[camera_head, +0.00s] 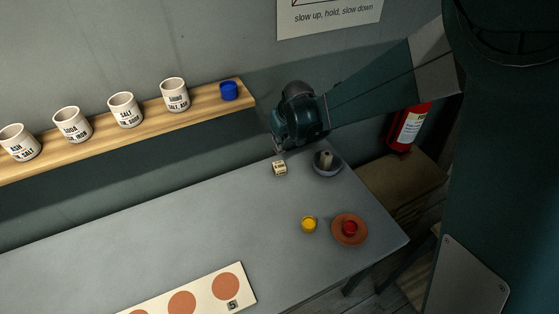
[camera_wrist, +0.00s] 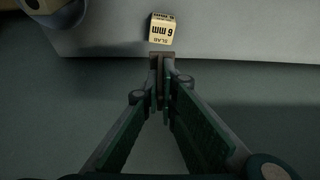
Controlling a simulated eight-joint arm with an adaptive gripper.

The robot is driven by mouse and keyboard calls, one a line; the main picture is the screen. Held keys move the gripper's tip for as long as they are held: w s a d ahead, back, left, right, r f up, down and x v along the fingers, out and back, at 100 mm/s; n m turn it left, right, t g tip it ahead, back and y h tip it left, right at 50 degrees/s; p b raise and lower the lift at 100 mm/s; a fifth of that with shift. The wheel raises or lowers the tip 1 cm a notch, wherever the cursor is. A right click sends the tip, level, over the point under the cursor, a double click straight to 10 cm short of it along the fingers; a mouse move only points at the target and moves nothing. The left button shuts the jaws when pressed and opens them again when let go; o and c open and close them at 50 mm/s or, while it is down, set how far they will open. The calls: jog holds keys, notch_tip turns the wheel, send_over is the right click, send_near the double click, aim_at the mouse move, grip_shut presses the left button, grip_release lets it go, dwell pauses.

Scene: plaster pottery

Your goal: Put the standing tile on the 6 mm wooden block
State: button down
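The small pale wooden block (camera_head: 280,168) marked 6 mm lies on the grey table near its back edge. It also shows at the top of the wrist view (camera_wrist: 162,29), its lettering upside down. My gripper (camera_head: 280,148) is above and behind the block, close to the wall; its fingers are small and dark there. In the wrist view its fingertips (camera_wrist: 162,66) are close together with a thin brown piece (camera_wrist: 162,58) between them, which looks like the tile. This piece appears just short of the block in the picture. Its far side is hidden.
A grey bowl (camera_head: 328,169) with an upright piece in it stands right of the block. A yellow pot (camera_head: 308,224) and a red pot (camera_head: 349,228) on a terracotta saucer (camera_head: 339,239) stand nearer. A shelf (camera_head: 146,122) with cups is at left. The middle table is clear.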

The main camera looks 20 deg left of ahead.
jog(key=shift+f, duration=2.55)
jog(key=shift+f+b, duration=0.3)
jog(key=shift+f, duration=1.55)
jog(key=shift+f, duration=0.15)
jog(key=c, duration=2.7)
grip_release()
jog(key=shift+r, duration=0.2)
jog(key=shift+p+v, duration=0.4)
jog(key=shift+v, duration=5.55)
